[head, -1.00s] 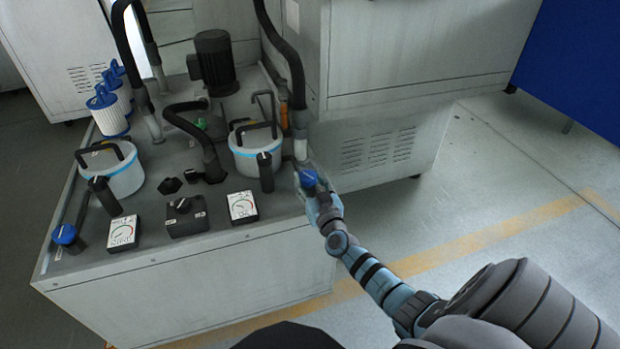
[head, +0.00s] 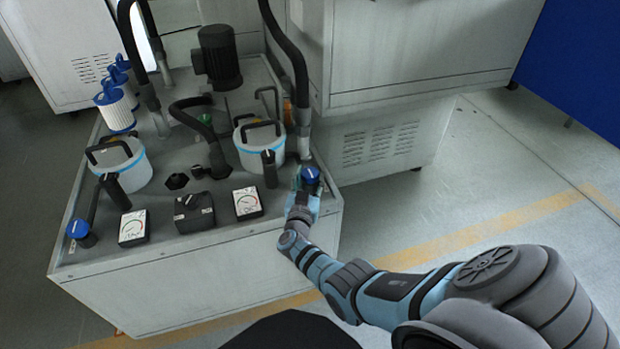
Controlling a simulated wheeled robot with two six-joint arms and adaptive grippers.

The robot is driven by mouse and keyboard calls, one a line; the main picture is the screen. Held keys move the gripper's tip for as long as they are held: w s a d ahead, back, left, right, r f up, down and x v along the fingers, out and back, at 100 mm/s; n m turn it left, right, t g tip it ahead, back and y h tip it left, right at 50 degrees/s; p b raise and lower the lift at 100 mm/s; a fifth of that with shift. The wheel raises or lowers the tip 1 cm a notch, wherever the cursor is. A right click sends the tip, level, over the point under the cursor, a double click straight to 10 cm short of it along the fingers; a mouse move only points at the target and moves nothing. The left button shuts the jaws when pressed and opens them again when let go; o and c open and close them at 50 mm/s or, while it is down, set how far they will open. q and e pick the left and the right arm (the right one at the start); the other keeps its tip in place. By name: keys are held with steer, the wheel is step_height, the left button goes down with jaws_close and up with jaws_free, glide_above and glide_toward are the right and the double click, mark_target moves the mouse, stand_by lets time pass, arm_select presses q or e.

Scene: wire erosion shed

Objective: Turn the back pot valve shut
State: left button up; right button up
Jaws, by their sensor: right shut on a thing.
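A blue valve knob (head: 311,174) stands at the right front corner of the cabinet top, near the right-hand white pot (head: 252,155) with a blue band. My right gripper (head: 305,186) is shut on this blue knob from the front. Its fingers partly hide the knob's side and stem. A second blue valve knob (head: 77,229) stands at the left front corner, near the left-hand white pot (head: 122,172), with nothing touching it. My left gripper is not in view.
Two gauges (head: 133,227) (head: 247,203) flank a dark switch box (head: 194,212) along the front. Black hoses (head: 292,65), a motor (head: 219,56) and white filter cartridges (head: 116,113) stand behind. Open floor (head: 500,190) lies to the right.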

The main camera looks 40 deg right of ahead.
steer(key=o, duration=1.2)
steer(key=shift+c, duration=0.2)
steer(key=v, duration=0.7)
steer(key=shift+s+a, duration=0.2)
steer(key=shift+a, duration=0.05)
